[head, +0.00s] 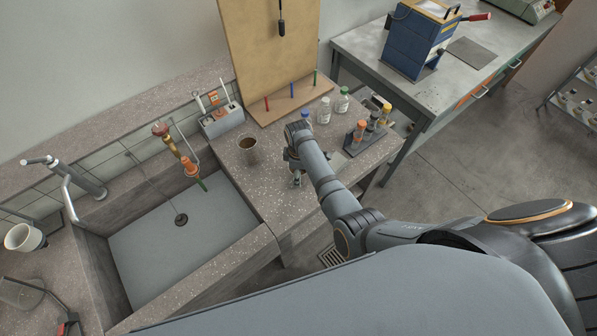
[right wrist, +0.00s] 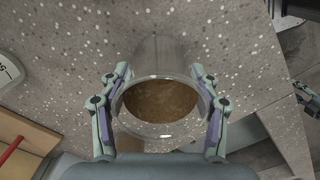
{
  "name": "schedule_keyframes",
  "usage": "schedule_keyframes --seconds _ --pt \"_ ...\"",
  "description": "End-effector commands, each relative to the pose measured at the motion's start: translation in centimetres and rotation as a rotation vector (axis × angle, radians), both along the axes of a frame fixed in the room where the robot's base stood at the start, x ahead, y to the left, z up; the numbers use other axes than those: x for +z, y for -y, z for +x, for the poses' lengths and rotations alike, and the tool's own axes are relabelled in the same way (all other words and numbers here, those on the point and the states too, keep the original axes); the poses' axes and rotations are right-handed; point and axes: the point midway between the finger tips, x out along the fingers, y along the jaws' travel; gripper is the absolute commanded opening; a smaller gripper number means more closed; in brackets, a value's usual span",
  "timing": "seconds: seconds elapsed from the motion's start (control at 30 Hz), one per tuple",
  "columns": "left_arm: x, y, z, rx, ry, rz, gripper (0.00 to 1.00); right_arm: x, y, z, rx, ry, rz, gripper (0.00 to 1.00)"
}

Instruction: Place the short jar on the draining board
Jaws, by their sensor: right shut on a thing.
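The speckled counter (head: 262,185) flanks the sink; I cannot tell which part is the draining board. My left gripper is not in view.
The deep sink (head: 180,240) lies left of the gripper. A wooden board (head: 268,55) with coloured pegs stands behind. White bottles (head: 324,110) and a rack of small bottles (head: 370,128) stand to the right. A tap (head: 75,190) and a beaker (head: 24,237) are at far left.

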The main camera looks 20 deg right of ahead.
Motion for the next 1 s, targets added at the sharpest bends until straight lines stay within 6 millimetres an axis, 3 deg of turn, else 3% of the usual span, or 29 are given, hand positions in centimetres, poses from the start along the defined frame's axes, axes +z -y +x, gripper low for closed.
schedule_keyframes --seconds 0.03,0.17,0.53,0.67,0.93,1.0 --pt "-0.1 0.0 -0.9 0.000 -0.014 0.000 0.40 0.0 0.0 0.0 0.000 0.001 0.000 0.67" --pt "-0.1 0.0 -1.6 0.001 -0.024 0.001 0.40 0.0 0.0 0.0 0.000 0.001 0.000 0.84" --pt "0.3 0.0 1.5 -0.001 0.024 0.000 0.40 0.4 0.0 0.1 0.000 0.001 0.000 0.85" --pt "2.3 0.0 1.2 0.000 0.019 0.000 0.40 2.5 0.0 0.1 0.000 0.001 0.000 0.85" --pt "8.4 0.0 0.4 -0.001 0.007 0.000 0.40 8.2 0.0 0.0 0.000 0.001 0.000 0.85" --pt "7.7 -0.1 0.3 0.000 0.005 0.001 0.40 9.0 0.0 0.1 0.000 0.004 0.000 0.85"
